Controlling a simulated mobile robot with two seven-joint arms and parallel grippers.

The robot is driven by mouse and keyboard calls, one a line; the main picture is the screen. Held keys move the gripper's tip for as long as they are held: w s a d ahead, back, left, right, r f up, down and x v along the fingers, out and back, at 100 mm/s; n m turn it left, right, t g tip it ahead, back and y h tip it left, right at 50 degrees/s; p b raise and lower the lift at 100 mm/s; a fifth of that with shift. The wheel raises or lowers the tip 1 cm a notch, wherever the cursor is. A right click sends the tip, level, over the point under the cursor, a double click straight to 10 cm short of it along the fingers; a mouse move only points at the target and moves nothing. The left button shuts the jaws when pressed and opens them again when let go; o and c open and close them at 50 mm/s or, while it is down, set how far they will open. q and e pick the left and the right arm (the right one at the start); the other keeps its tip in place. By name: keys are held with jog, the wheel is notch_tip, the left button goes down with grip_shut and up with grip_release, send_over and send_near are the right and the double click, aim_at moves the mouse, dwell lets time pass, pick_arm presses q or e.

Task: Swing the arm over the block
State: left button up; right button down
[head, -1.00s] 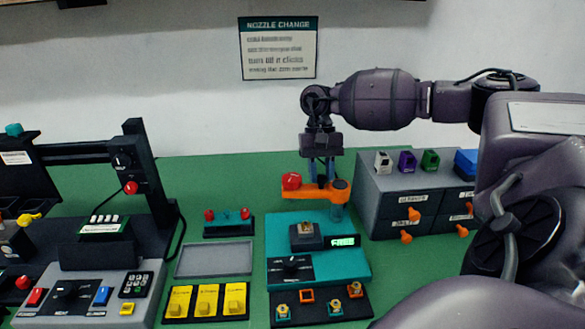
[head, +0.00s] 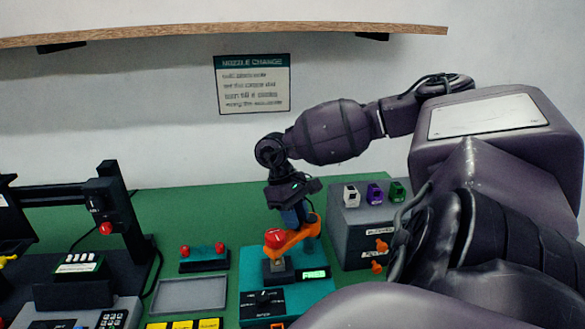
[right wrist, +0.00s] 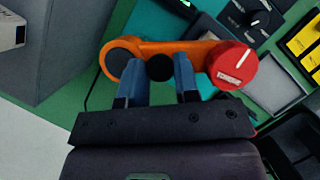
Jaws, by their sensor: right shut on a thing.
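The orange arm (head: 293,238) is on a pivot post at the back right of the teal station (head: 318,291). Its red-knobbed end (head: 275,238) is over the dark block (head: 279,271) on the station. A small pale piece shows on top of the block, under the knob. My right gripper (head: 294,222) is at the middle of the arm. In the right wrist view the orange arm (right wrist: 192,48) runs across, with my blue fingertips (right wrist: 160,68) shut on a black peg on it. The red knob (right wrist: 233,65) is to the right. My left gripper is not in view.
A grey drawer cabinet (head: 350,248) with small coloured nozzle blocks on top stands right of the station. An empty grey tray (head: 190,295) and a teal holder with red knobs (head: 204,258) lie left. A dark printer (head: 130,225) stands farther left.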

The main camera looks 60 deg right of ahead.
jog(key=shift+s+n, duration=0.1)
jog(key=shift+n, duration=0.2)
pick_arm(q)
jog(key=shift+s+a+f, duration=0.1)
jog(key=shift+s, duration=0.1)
pick_arm(e)
jog(key=c, duration=0.9)
grip_release()
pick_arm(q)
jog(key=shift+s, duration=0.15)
pick_arm(e)
jog(key=shift+o, duration=0.2)
jog(key=shift+r, duration=0.1)
jog(key=shift+w+r, duration=0.2)
jog(key=shift+r, duration=0.1)
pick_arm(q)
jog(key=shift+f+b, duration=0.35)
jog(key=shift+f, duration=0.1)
pick_arm(e)
jog(key=v, duration=1)
